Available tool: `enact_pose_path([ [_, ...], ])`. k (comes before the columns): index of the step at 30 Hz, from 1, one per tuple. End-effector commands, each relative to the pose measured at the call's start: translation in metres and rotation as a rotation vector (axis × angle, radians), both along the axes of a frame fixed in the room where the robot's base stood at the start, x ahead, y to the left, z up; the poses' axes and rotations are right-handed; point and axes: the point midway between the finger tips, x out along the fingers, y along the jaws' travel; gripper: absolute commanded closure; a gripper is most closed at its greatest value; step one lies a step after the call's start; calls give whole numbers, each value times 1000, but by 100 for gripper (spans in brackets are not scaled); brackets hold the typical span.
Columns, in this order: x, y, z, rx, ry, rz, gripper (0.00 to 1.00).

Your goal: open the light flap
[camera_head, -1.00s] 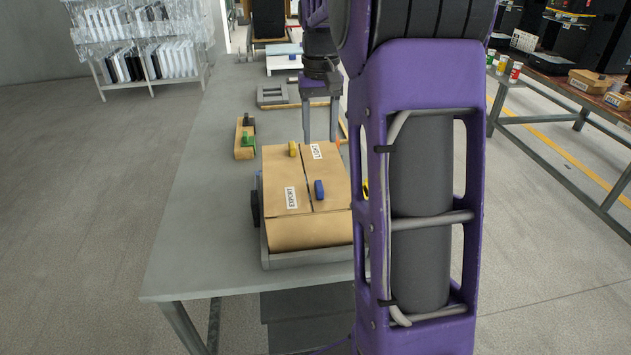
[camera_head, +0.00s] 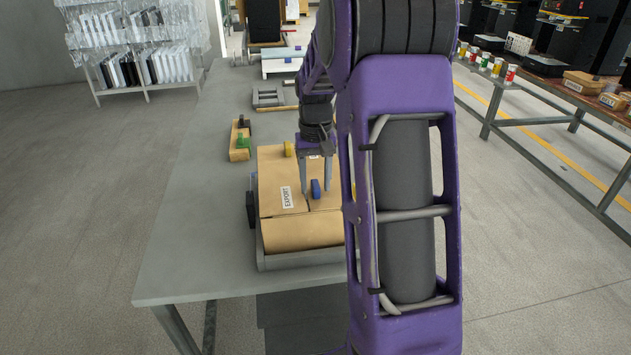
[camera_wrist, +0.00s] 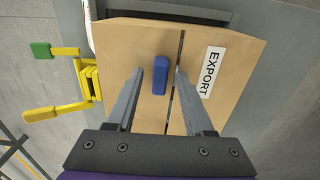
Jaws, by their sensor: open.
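The cardboard box (camera_head: 300,235) sits in a grey tray on the table, its two top flaps shut along a seam. The right flap, the light flap (camera_head: 328,203), carries a blue knob (camera_head: 315,188); its label is mostly hidden behind my gripper. My gripper (camera_head: 317,190) is open over the light flap, one finger on each side of the blue knob. In the wrist view the blue knob (camera_wrist: 160,75) also shows between the fingers, seemingly untouched; finger depth is unclear.
A yellow lever mechanism with a green end (camera_wrist: 88,78) stands beside the box in the wrist view. A wooden block with green and dark parts (camera_head: 240,140) lies behind the box. The table's left side (camera_head: 195,225) is clear. My arm hides the box's right side.

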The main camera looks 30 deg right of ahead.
Motion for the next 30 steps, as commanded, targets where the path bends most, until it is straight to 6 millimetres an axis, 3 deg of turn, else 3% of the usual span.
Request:
enact_pose_path([
  [2, 0, 0, 0, 0, 0, 0, 48],
  [11, 0, 0, 0, 0, 0, 0, 100],
  [30, 0, 0, 1, 0, 0, 0, 100],
])
